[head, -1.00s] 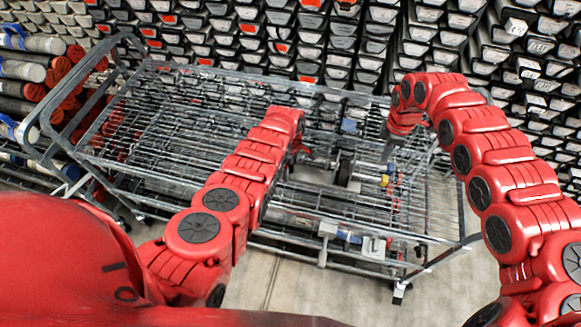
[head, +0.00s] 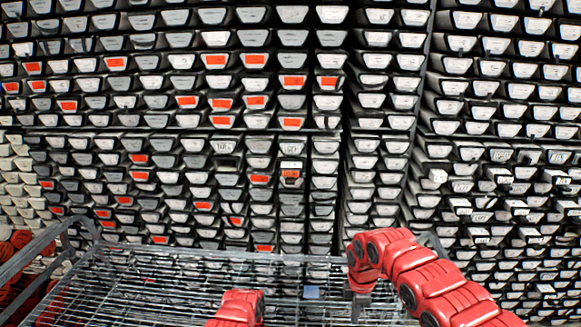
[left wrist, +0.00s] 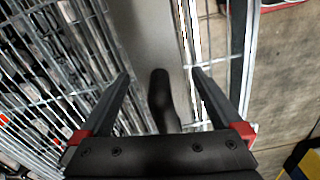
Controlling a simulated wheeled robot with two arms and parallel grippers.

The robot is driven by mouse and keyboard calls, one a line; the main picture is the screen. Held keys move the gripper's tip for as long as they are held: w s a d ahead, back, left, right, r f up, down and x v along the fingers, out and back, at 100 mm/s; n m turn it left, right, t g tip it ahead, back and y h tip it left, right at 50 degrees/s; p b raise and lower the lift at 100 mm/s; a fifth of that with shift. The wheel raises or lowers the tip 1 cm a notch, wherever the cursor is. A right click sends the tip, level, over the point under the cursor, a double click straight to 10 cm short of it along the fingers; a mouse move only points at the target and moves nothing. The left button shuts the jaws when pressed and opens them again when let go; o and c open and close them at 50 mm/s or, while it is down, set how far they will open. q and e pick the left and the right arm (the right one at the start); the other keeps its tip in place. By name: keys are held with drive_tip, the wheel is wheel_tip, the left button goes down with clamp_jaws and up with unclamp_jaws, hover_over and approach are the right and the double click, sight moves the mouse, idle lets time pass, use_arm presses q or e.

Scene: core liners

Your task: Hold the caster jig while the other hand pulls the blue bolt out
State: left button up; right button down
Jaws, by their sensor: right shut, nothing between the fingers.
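In the left wrist view my left gripper (left wrist: 160,74) has its two dark fingers well apart. Between and beyond them is a flat grey surface (left wrist: 150,35) with a dark rounded shape (left wrist: 161,95) on it. I cannot tell whether this is the caster jig, and no contact with the fingers shows. In the head view only part of my left arm shows at the bottom. My right gripper (head: 357,308) points down over the cart, shut and empty. A small bluish patch (head: 311,292) shows on the cart; I cannot identify it as the blue bolt.
A wire cart (head: 150,275) fills the bottom of the head view. Behind it stands a wall of stacked core boxes (head: 200,120).

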use_arm(q)
drive_tip(key=shift+r, duration=0.2)
drive_tip(key=shift+s+r, duration=0.1)
drive_tip(key=shift+r, duration=0.35)
wheel_tip(320, 180, up, 11)
drive_tip(key=shift+f, duration=0.15)
drive_tip(key=shift+f, duration=0.1)
idle(0.4)
